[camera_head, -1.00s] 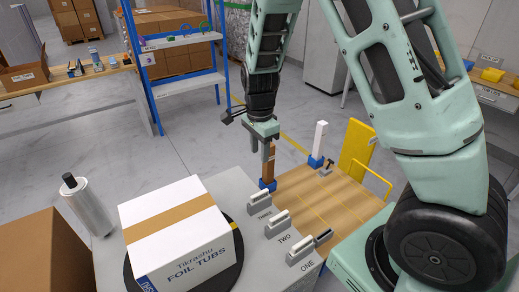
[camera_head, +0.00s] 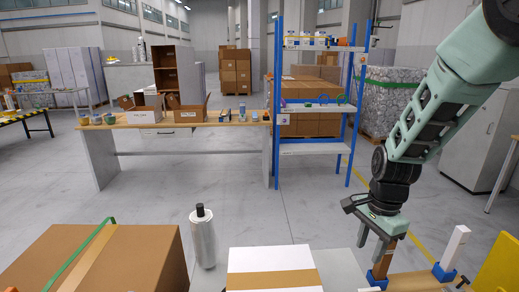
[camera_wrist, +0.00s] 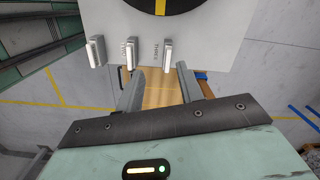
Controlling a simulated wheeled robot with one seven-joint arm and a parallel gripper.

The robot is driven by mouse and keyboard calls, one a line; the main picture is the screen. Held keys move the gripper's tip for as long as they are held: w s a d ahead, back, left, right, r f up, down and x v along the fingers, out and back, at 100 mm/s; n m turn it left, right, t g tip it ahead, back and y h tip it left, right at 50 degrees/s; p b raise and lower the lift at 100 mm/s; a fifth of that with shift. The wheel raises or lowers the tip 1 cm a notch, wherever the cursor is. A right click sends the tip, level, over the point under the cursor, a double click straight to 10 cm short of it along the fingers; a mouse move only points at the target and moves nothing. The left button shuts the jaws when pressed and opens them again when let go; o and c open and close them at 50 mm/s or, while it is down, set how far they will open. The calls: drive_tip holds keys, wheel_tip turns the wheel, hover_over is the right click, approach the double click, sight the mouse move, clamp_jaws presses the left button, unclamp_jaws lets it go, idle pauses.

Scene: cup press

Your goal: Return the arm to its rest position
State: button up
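My gripper (camera_head: 370,245) hangs downward at the right of the head view, at the end of my green and black arm. Its two fingers show apart in the wrist view (camera_wrist: 160,92), with only the wooden board (camera_wrist: 162,92) visible between them. A brown post (camera_head: 385,262) in a blue base stands right beside the fingers in the head view; I cannot tell whether they touch it. A white post (camera_head: 455,246) in a blue base stands further right.
The wrist view shows handled blocks on a grey surface, one labelled THREE (camera_wrist: 167,52). A white box (camera_head: 270,262), a silver bottle (camera_head: 203,238) and a large brown carton (camera_head: 150,262) stand at the left. A blue shelf rack (camera_head: 279,120) and a workbench (camera_head: 170,125) stand behind, across open floor.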

drive_tip(key=s+a+r+n, duration=0.2)
drive_tip(key=s+a+n, duration=0.2)
drive_tip(key=s+n, duration=0.3)
drive_tip(key=s+a+r+n+b, duration=0.1)
drive_tip(key=s+a+r+n, duration=0.1)
drive_tip(key=s+a+n, duration=0.3)
drive_tip(key=s+a+r+n+b, duration=0.1)
drive_tip(key=s+a+n, duration=0.4)
drive_tip(key=s+n, duration=0.5)
drive_tip(key=shift+s+r, duration=0.7)
drive_tip(key=shift+r, duration=0.05)
